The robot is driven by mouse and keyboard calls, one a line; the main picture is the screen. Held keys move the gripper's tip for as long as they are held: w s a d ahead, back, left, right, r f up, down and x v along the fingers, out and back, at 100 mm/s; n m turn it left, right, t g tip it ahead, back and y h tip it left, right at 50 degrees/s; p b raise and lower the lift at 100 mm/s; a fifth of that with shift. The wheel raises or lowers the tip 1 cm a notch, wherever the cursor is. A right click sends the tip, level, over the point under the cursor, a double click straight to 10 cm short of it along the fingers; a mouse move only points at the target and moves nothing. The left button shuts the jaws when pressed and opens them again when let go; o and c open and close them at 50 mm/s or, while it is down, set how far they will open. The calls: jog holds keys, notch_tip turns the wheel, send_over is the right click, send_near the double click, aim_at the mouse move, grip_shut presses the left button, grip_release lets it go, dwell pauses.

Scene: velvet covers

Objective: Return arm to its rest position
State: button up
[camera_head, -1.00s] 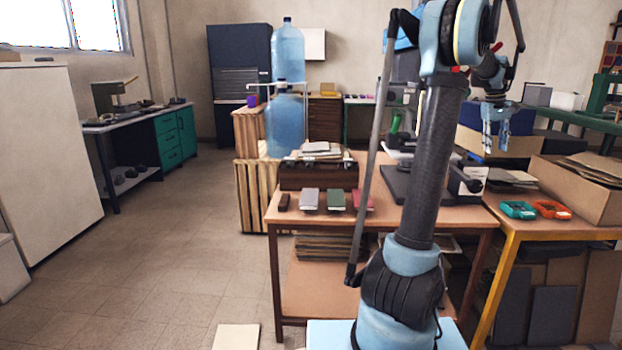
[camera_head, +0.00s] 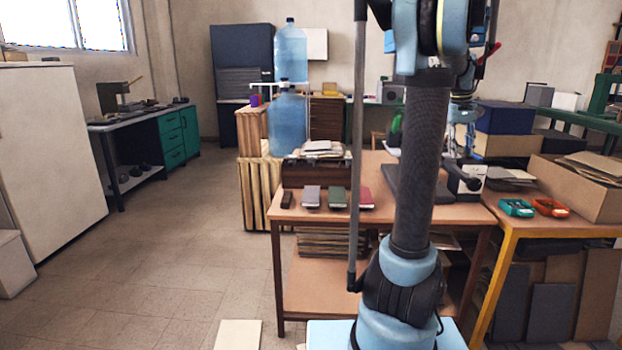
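My arm (camera_head: 423,165) stands upright in front of the wooden table and folds back at the top edge of the picture. My gripper (camera_head: 462,138) hangs pointing down just right of the upright arm link, above the back right of the table. Its fingers look apart, with nothing seen between them. The arm partly covers it, and the fingertips blend with the things behind.
The wooden table (camera_head: 296,213) carries a grey book (camera_head: 311,196), a green book (camera_head: 337,197) and a red book (camera_head: 365,198). An orange-legged table (camera_head: 540,226) with a cardboard box (camera_head: 580,190) stands right. Open floor (camera_head: 170,270) lies left.

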jog(key=s+a+f+t, duration=0.1)
jog(key=s+a+f, duration=0.4)
jog(key=a, duration=0.5)
jog(key=s+a+f, duration=0.3)
jog(key=s+a, duration=0.5)
jog(key=a, duration=0.3)
jog(key=s+a+f+y, duration=0.2)
jog(key=s+a+f, duration=0.8)
jog(key=s+f, duration=0.4)
jog(key=shift+s+a+f+n+t, duration=0.3)
jog(key=shift+f+n, duration=0.1)
jog(key=shift+f, duration=0.15)
